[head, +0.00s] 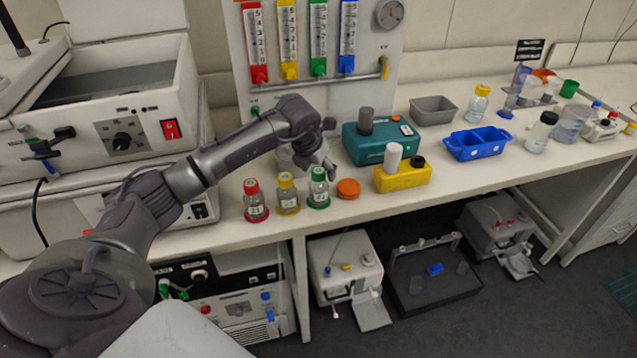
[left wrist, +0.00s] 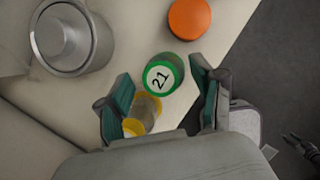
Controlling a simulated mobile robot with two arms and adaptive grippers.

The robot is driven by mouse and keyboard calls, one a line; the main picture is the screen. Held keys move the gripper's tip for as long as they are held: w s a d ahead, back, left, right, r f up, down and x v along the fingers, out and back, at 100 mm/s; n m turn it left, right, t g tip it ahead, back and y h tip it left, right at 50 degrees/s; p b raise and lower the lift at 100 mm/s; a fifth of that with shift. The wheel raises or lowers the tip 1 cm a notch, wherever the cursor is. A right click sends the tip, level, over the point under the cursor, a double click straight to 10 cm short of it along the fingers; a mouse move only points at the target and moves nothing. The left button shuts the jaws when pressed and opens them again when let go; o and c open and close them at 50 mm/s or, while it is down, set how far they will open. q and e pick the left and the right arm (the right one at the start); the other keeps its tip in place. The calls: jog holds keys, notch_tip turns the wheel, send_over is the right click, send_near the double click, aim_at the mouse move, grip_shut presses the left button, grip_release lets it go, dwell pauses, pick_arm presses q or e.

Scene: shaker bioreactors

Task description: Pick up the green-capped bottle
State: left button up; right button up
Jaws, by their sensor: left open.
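The green-capped bottle (head: 319,188) stands upright near the bench's front edge, at the right end of a row of three bottles. My left gripper (head: 322,166) is over and just behind it. In the left wrist view the green cap, marked 21 (left wrist: 163,75), lies between the two open fingers of the left gripper (left wrist: 161,72), with gaps on both sides. The yellow-capped bottle (head: 288,193) stands close on its left and shows partly behind the left finger in the wrist view (left wrist: 147,108).
A red-capped bottle (head: 255,200) stands at the row's left end. An orange lid (head: 348,188) lies just right of the green-capped bottle. A yellow block (head: 403,178) and teal device (head: 381,146) stand farther right. A metallic round vessel (left wrist: 72,38) is nearby in the wrist view.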

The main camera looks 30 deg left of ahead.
pick_arm(q)
jog(key=shift+w+f, duration=0.15)
jog(key=shift+f, duration=0.35)
jog(key=shift+r, duration=0.1)
grip_shut()
